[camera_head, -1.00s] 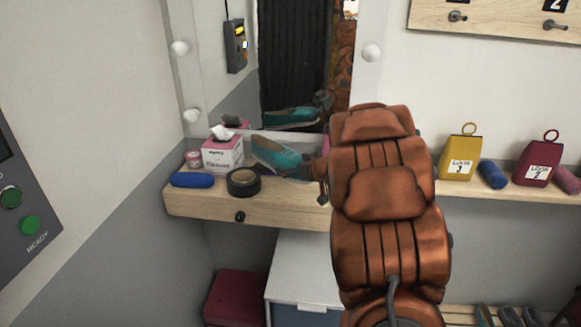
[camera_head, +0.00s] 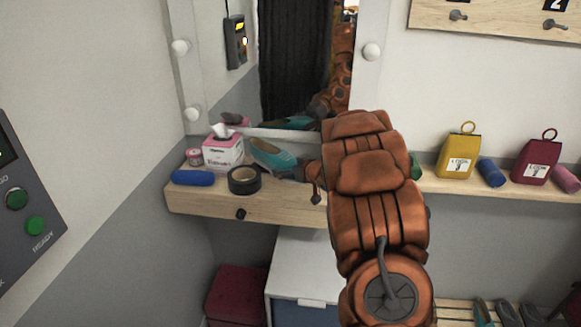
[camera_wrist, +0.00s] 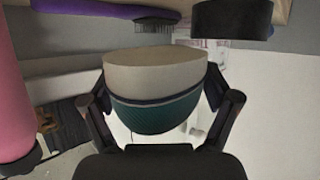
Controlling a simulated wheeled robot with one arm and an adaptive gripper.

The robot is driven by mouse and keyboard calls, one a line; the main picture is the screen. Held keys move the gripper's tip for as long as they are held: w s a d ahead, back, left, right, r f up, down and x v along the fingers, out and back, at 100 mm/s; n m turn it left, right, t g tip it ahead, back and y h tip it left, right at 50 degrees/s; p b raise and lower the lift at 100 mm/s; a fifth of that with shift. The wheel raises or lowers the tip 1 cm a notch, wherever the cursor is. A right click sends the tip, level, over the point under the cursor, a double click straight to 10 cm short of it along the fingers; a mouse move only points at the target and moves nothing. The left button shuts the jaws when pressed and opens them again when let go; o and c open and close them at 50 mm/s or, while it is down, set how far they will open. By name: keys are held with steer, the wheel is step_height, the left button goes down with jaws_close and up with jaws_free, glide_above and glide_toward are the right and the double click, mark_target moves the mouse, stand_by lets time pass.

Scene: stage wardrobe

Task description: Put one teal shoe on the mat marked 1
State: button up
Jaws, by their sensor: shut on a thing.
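A teal shoe (camera_head: 272,157) is at the dressing counter, in front of the mirror and just right of the tissue box. My gripper (camera_head: 308,172) is at the shoe's right end, partly hidden by my arm. In the wrist view my gripper (camera_wrist: 160,105) has one finger on each side of the shoe (camera_wrist: 155,116) and is shut on it. The shoe's teal and beige surfaces face that camera. I cannot tell whether the shoe touches the counter. No mat marked 1 can be made out.
The wooden counter (camera_head: 205,203) holds a tissue box (camera_head: 223,154), black tape roll (camera_head: 244,180) and blue roll (camera_head: 192,178). Yellow (camera_head: 457,156) and crimson (camera_head: 536,162) tagged weights stand right of my arm. Several shoes (camera_head: 506,314) lie on a low slatted rack at bottom right.

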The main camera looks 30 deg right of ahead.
steer(key=shift+f, duration=0.6)
steer(key=o, duration=1.1)
steer(key=shift+r, duration=0.1)
steer(key=shift+s+r, duration=0.1)
steer(key=shift+r, duration=0.55)
steer(key=b+v, duration=0.1)
steer(key=v, duration=1)
steer(key=shift+s+b, duration=0.35)
steer(key=shift+b, duration=0.05)
steer(key=shift+d+r, duration=0.1)
steer(key=shift+r, duration=0.05)
